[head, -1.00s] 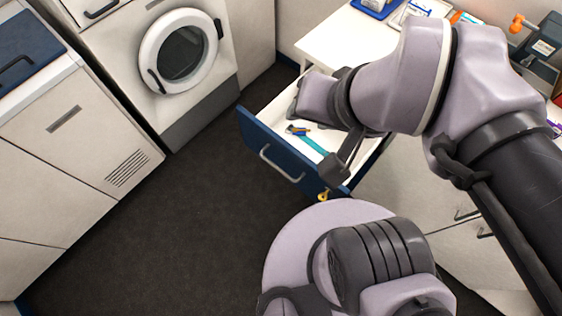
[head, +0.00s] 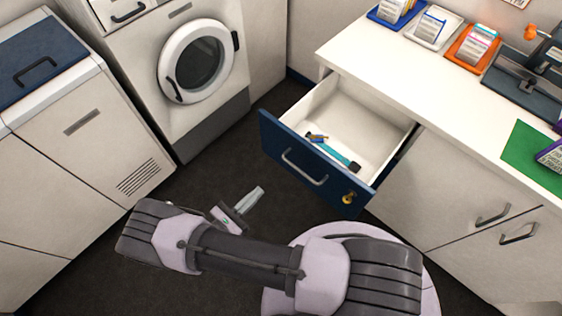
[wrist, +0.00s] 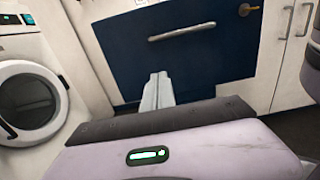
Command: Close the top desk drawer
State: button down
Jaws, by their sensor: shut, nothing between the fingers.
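The top desk drawer (head: 316,165) is pulled out from the white desk in the head view. It has a blue front, a metal bar handle (head: 304,167) and a brass key in its lock (head: 348,198). A teal-handled tool (head: 338,156) and a small item lie inside. My gripper (head: 256,196) is shut and empty, in front of the drawer and to its lower left, apart from it. In the wrist view the blue drawer front (wrist: 180,62) faces me, and the gripper fingers (wrist: 157,90) show below the handle (wrist: 182,31).
A washing machine (head: 188,75) and a white cabinet with a blue top (head: 38,57) stand to the left. The desktop (head: 400,70) holds several trays (head: 434,29) and a green mat (head: 535,155). Dark floor (head: 190,187) lies open between them.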

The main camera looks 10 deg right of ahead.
aim_at(293, 158)
jog(key=b+x, duration=0.2)
jog(key=x, duration=1.2)
jog(key=shift+d+f+b, duration=0.1)
jog(key=shift+b, duration=0.25)
